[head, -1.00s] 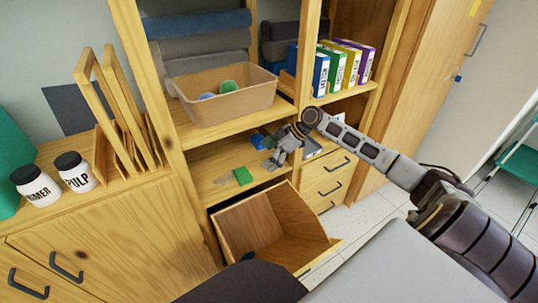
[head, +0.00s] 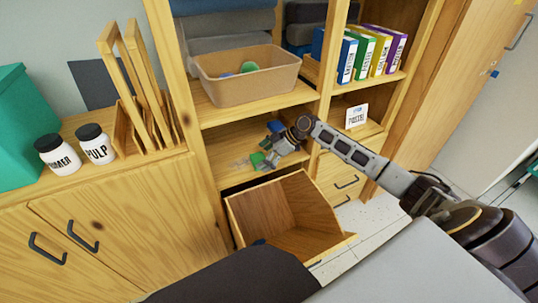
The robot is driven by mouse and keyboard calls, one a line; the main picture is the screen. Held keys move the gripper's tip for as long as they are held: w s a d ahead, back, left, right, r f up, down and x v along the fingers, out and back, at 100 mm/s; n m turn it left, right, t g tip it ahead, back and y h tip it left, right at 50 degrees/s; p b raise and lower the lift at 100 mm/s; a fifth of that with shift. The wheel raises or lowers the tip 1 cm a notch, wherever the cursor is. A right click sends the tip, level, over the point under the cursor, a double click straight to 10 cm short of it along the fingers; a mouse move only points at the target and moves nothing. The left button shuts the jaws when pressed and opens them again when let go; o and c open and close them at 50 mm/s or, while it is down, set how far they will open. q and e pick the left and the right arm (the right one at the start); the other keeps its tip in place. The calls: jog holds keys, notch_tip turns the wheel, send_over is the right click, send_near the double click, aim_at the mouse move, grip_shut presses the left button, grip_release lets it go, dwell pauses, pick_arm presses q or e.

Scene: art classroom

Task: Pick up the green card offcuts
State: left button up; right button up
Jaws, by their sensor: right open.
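The green card offcuts (head: 257,159) show as a small green patch on the middle shelf of the wooden unit, below the tan bin. My right gripper (head: 266,161) reaches in from the right, its fingers open at the right side of the green offcuts and partly covering them. I cannot tell whether the fingers touch them. Nothing is seen held between the fingers. My left gripper is not in view.
A tan bin (head: 247,80) with a green and a blue item stands on the shelf above. A wooden drawer or bin (head: 285,215) tilts out below the shelf. Pale scraps (head: 240,163) lie left of the offcuts. Shelf uprights (head: 318,120) flank the opening.

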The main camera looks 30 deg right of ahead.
jog(key=shift+w+a+f, duration=0.2)
jog(key=shift+a+f, duration=0.15)
jog(key=shift+f, duration=0.1)
jog(key=c, duration=0.9)
